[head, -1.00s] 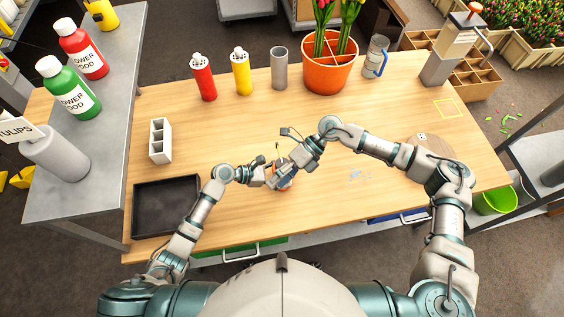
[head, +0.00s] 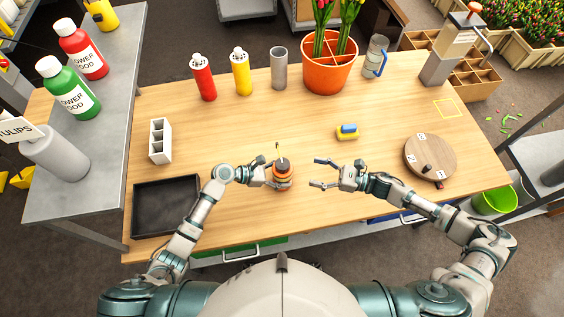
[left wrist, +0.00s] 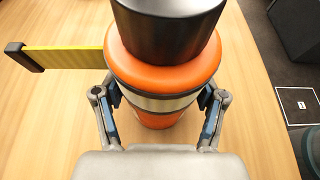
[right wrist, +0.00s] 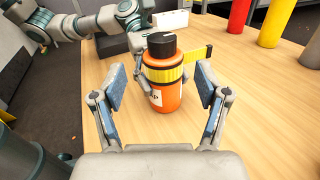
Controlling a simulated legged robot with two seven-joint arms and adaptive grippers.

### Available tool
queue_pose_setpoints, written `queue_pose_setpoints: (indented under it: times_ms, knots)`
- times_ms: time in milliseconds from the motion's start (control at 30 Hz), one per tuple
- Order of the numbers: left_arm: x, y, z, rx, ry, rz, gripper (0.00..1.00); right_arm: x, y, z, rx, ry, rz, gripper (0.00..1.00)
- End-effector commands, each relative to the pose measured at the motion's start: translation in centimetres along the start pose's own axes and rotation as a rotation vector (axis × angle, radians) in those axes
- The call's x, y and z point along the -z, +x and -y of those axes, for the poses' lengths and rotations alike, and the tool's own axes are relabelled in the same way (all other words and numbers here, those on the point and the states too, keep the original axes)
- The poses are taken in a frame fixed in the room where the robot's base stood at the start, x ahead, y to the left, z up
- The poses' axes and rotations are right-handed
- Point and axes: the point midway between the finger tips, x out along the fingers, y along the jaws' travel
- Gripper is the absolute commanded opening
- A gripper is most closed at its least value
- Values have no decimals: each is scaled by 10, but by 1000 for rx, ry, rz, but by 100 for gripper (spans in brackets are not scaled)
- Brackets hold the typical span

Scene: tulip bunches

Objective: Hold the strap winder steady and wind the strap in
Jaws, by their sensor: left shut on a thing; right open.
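The strap winder (head: 283,175) stands upright on the table, an orange cylinder with a black top knob and a pale band. A short yellow strap (left wrist: 72,58) with a dark end piece sticks out from its side; the strap also shows in the right wrist view (right wrist: 193,60). My left gripper (head: 270,177) is shut on the winder's body, with a finger on either side in the left wrist view (left wrist: 158,118). My right gripper (head: 318,173) is open and empty, to the right of the winder and apart from it; its spread fingers frame the winder in the right wrist view (right wrist: 160,90).
A blue and yellow sponge (head: 347,132) and a round wooden board (head: 430,157) lie to the right. A black tray (head: 165,207) and a white divided holder (head: 160,140) are at left. Bottles and an orange pot (head: 330,76) stand along the back.

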Motion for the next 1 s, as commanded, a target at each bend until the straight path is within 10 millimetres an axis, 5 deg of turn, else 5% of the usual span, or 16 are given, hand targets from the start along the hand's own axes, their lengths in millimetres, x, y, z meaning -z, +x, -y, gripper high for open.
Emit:
queue_pose_setpoints:
  times_ms: [167, 700, 1000]
  knots:
    - [1, 1, 1, 3, -1, -2, 20, 3, 9, 2, 17, -27, -1, 74]
    - [2, 0, 1, 2, -1, -3, 20, 2, 107, 3, 15, -28, -2, 74]
    - [2, 0, 1, 1, -2, -3, 20, 3, 117, 3, 16, -27, -4, 74]
